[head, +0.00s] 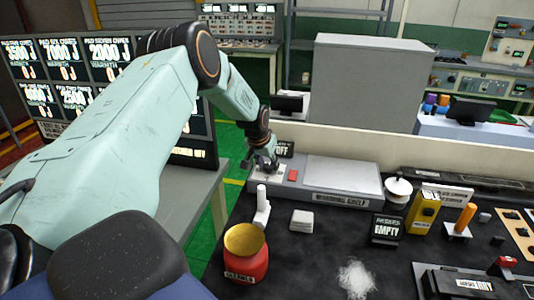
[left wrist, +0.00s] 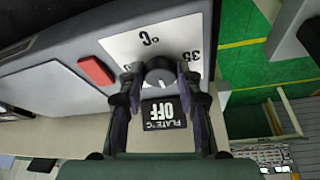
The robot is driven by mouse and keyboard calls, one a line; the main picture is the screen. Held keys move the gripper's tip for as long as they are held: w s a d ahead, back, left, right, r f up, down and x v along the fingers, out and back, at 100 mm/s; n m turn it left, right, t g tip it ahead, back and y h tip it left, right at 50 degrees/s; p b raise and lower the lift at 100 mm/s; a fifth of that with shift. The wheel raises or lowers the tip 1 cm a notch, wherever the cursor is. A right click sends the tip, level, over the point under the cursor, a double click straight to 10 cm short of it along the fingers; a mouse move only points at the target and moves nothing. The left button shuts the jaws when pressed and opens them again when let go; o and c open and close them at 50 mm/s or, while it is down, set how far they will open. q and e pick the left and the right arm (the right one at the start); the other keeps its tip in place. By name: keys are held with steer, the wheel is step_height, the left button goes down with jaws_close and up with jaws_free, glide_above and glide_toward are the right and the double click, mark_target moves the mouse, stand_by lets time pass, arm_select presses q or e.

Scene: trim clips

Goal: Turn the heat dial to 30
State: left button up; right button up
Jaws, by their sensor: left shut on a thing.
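The heat dial (left wrist: 159,74) is a dark grey round knob on a white scale plate (left wrist: 125,48) marked °C, with 35 visible beside it. A small pale mark shows on the dial's lower part in the left wrist view. My left gripper (left wrist: 160,82) is shut on the dial, one finger on each side, and hides part of the scale, so the exact setting cannot be read. In the head view my left gripper (head: 264,164) covers the dial. A small black display (left wrist: 164,113) beside the dial reads PLATE °C OFF. My right gripper is not in view.
A red block (left wrist: 96,70) sits beside the scale plate. The grey warming shelf (head: 345,197) extends right. A white lever-like piece (head: 262,206), a red jar (head: 246,262) and a white stack (head: 302,220) stand on the dark table in front.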

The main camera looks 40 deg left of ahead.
arm_select(q)
steer(key=shift+w+d+r+n+y+p, duration=0.2)
steer(key=shift+n+p, duration=0.35)
steer(key=shift+p, duration=0.55)
steer(key=shift+s+a+r+n+y+p, duration=0.2)
steer(key=shift+n+p, duration=0.4)
steer(key=shift+p, duration=0.45)
steer(key=shift+w+d+n+y+p, duration=0.1)
steer(key=shift+w+n+y+p, duration=0.35)
steer(key=shift+p, duration=0.65)
steer(key=shift+f+n+g+p, duration=0.1)
steer(key=shift+n+g+p, duration=0.3)
steer(key=shift+n+p, duration=0.75)
steer(key=shift+n+y, duration=0.25)
steer(key=o, duration=1.1)
steer(key=shift+s+f, duration=0.15)
steer(key=shift+f, duration=0.05)
steer(key=shift+o, duration=0.2)
steer(key=shift+s+d, duration=0.1)
